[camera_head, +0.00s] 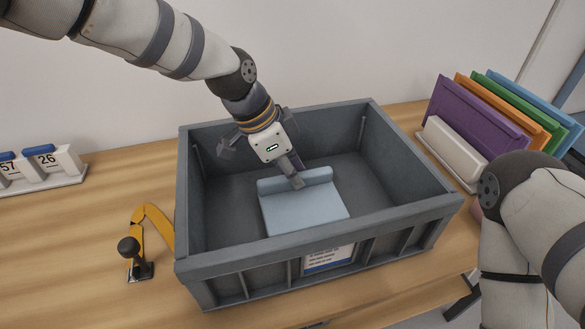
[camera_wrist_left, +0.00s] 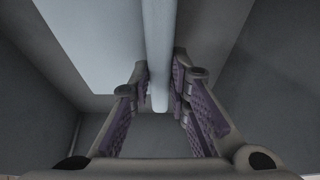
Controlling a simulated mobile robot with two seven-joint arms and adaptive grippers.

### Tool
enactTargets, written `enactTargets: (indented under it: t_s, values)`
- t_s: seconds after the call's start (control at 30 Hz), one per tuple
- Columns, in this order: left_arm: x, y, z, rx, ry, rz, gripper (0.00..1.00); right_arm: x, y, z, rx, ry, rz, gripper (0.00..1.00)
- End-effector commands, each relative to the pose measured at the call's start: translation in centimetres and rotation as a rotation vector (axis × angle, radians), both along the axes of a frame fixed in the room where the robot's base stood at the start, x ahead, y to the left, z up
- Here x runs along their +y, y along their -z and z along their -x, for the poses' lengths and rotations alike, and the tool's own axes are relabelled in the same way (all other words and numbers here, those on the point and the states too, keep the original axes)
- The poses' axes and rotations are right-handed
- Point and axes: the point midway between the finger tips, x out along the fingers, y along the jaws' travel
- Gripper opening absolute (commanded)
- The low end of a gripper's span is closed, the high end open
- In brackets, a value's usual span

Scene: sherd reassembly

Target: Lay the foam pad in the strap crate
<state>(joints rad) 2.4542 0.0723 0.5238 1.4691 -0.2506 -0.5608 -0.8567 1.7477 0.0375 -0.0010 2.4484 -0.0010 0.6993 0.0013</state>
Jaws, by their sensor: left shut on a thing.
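The foam pad (camera_head: 305,209) is a light blue-grey slab with a raised ridge along its far edge. It is inside the grey strap crate (camera_head: 320,252), low over the floor; I cannot tell whether it rests flat on it. My left gripper (camera_head: 297,181) reaches down into the crate and is shut on the pad's ridge. In the left wrist view the ridge of the pad (camera_wrist_left: 160,50) stands between the two purple-padded fingers (camera_wrist_left: 162,95). My right gripper is not in view; only part of my right arm shows at the right.
Numbered blocks (camera_head: 40,165) stand at the far left. A rack of coloured panels (camera_head: 480,115) is at the right. The wooden table (camera_head: 70,250) is clear at front left.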

Motion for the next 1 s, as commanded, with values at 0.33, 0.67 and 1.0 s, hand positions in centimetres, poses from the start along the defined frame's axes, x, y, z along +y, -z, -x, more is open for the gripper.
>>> enactTargets:
  t_s: [0.33, 0.67, 1.0]
  values:
    - [0.0, 0.4, 0.0, 0.000, 0.000, 0.000, 0.40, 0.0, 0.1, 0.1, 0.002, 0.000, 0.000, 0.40]
    - [0.0, -0.5, 0.0, -0.003, 0.000, 0.000, 0.40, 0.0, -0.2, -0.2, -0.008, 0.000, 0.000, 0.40]
    - [0.0, -3.7, 0.0, -0.005, 0.000, 0.001, 0.40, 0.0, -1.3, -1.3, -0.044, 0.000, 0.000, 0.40]
